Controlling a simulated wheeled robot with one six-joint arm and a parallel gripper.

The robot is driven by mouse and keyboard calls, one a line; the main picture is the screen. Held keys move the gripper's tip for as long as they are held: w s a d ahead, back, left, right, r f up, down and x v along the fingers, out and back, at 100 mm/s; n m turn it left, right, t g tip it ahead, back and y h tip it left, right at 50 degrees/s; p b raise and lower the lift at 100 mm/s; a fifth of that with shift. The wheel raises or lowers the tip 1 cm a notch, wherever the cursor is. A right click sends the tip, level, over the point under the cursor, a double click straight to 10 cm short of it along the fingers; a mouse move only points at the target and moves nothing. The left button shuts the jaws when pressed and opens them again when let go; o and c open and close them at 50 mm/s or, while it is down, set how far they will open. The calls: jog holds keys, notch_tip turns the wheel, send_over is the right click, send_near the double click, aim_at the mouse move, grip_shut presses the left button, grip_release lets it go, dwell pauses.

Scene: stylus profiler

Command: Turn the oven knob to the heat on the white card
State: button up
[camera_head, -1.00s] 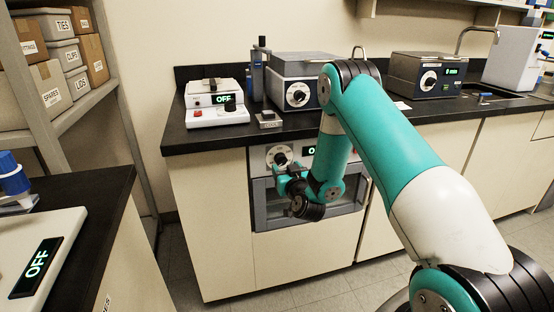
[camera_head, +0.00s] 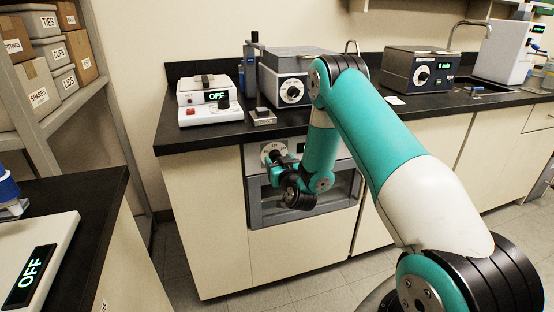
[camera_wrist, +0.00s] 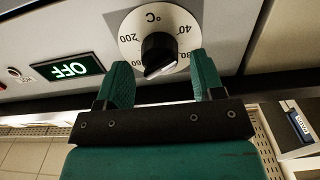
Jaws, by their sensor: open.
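The oven (camera_head: 255,212) is built into the bench front below the counter. Its black knob (camera_wrist: 159,54) sits on a round white dial (camera_wrist: 128,45) marked in °C, with 200, 40 and 80 readable. A pale mark shows on the knob's lower edge in the wrist view. The oven's display (camera_wrist: 68,68) reads OFF. My gripper (camera_wrist: 160,72) is open, its two green fingers on either side of the knob in the wrist view; contact cannot be told. It also shows at the oven panel in the head view (camera_head: 275,161). A small white card (camera_head: 395,101) lies on the counter, its writing too small to read.
Above the oven, the black counter (camera_head: 330,125) holds a white device (camera_head: 207,100) reading OFF, a grey boxed instrument (camera_head: 292,90) with a dial, and a dark unit (camera_head: 420,72) with a lit display. A shelf of boxes stands left. Floor is clear before the cabinets.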

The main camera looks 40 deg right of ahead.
jog(key=shift+c, duration=0.3)
jog(key=c, duration=0.9)
jog(key=m+b, duration=0.3)
jog(key=m, duration=0.6)
jog(key=shift+f, duration=0.1)
jog(key=m, duration=0.9)
jog(key=shift+b, duration=0.3)
jog(key=o, duration=1)
jog(key=shift+a, duration=0.1)
